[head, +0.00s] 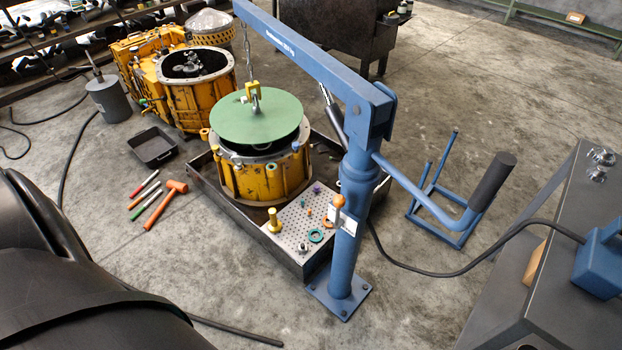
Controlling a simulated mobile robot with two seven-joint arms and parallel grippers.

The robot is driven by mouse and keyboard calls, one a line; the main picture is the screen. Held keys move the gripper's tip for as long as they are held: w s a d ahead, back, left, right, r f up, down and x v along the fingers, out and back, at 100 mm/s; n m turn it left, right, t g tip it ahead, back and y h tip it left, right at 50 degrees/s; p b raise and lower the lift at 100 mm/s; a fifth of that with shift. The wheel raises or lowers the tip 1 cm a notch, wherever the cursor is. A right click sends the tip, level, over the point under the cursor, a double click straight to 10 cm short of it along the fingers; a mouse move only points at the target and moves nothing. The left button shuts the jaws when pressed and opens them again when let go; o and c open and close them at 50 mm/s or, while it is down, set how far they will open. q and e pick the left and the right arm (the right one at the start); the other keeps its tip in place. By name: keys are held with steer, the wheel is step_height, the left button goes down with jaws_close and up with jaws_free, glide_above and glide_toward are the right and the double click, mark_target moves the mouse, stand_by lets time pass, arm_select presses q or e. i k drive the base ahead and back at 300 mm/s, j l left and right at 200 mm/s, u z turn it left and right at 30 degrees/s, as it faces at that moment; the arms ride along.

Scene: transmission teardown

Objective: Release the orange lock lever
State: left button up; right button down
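The orange lock lever (338,203) has a rounded orange knob and shows at the front of the blue crane post (346,245), above a small pale label. Whether it is locked cannot be told from this view. The crane's boom (300,45) runs up to the left, and a chain with a hook (254,92) hangs down to a green round plate (257,117) over the yellow housing (265,178). A handle with a dark grip (492,181) sticks out to the right of the post. Neither of my grippers is in view.
The housing stands in a dark tray (205,195) with a perforated plate (290,232) holding small parts. An orange mallet (166,204) and several hand tools lie left. A grey bench (535,240) stands right. A dark cable crosses the floor between post and bench.

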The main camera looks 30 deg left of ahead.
mark_target(340, 200)
steer(key=u, duration=0.85)
